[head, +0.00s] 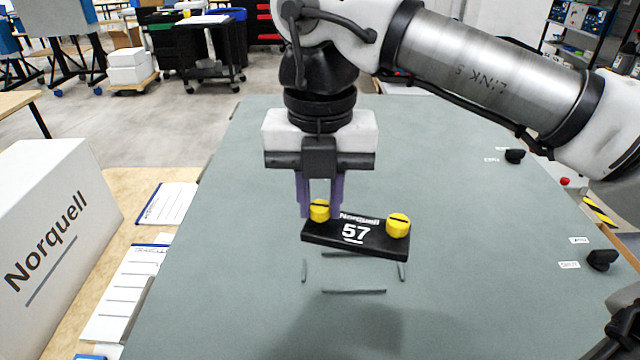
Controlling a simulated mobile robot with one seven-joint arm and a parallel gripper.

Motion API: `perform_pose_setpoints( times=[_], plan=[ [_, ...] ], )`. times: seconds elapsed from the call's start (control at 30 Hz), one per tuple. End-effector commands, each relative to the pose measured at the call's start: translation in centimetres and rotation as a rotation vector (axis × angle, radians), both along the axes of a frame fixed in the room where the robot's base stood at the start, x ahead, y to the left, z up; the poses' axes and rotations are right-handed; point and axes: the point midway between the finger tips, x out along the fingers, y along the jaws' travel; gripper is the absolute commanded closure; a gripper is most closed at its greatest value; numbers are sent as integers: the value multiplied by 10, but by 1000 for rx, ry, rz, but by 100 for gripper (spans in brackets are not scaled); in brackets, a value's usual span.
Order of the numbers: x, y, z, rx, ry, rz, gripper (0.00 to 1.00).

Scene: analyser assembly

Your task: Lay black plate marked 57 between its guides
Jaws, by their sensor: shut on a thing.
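The black plate marked 57 (368,239) is in the head view, near the middle, with a yellow knob at each end of its top. The plate hangs above the grey-green table, slightly tilted in the picture. Thin grey guides (354,291) lie on the table just below it in the picture and outline a small rectangle. The plate overlaps the view of the far guide.
A white Norquell box (55,225) stands at the left beside the table (220,280). Papers lie between it and the table. Black knobs (601,259) with small labels sit near the table's right edge. The table around the guides is clear.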

Motion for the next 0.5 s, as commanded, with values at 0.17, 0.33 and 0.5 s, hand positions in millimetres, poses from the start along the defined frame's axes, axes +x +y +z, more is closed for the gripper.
perform_pose_setpoints(
  times=[0.17,0.33,0.5],
  plan=[
    [0,0,-13,0,1,0,100],
    [0,0,-30,1,1,0,100],
    [0,0,-46,1,1,1,100]
  ],
)
